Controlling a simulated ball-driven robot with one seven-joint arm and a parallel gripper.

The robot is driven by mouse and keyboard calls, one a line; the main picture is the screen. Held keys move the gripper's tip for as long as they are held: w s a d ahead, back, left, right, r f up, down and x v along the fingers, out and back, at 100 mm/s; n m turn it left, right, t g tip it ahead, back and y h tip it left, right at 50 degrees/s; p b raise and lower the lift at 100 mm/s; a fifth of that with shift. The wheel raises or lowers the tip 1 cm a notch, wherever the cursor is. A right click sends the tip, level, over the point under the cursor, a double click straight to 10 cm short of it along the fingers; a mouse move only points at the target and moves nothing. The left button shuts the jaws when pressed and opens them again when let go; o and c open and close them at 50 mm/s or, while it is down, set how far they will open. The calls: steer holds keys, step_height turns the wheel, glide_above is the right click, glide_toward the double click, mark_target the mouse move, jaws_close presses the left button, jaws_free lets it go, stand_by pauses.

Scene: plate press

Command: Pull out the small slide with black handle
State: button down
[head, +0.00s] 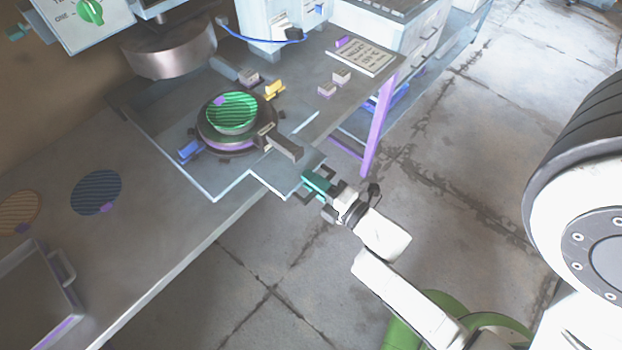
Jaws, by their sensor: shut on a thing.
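The small slide (282,181) is a grey plate with a pale edge. It reaches past the table's front edge toward my gripper. My gripper (313,186) is shut at the slide's outer end, with teal parts showing between the dark fingers. The black handle is mostly hidden there and too small to make out clearly. Behind the slide, a round dark fixture (205,135) with a purple band holds a green ribbed disc (232,112). A dark bar (285,147) sticks out from this fixture toward the slide.
A metal press cylinder (172,55) hangs behind the fixture. A blue ribbed disc (95,192), a brown disc (19,212) and a grey tray (40,300) lie at left. Floor in front is open.

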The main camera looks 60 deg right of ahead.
steer(key=shift+s+f, duration=0.1)
steer(key=shift+f, duration=0.25)
steer(key=c, duration=1.3)
jaws_free()
steer(key=shift+o, duration=0.7)
steer(key=shift+r, duration=0.2)
steer(key=b+v, duration=0.2)
steer(key=v, duration=0.8)
steer(key=shift+s, duration=0.3)
steer(key=shift+a, duration=0.1)
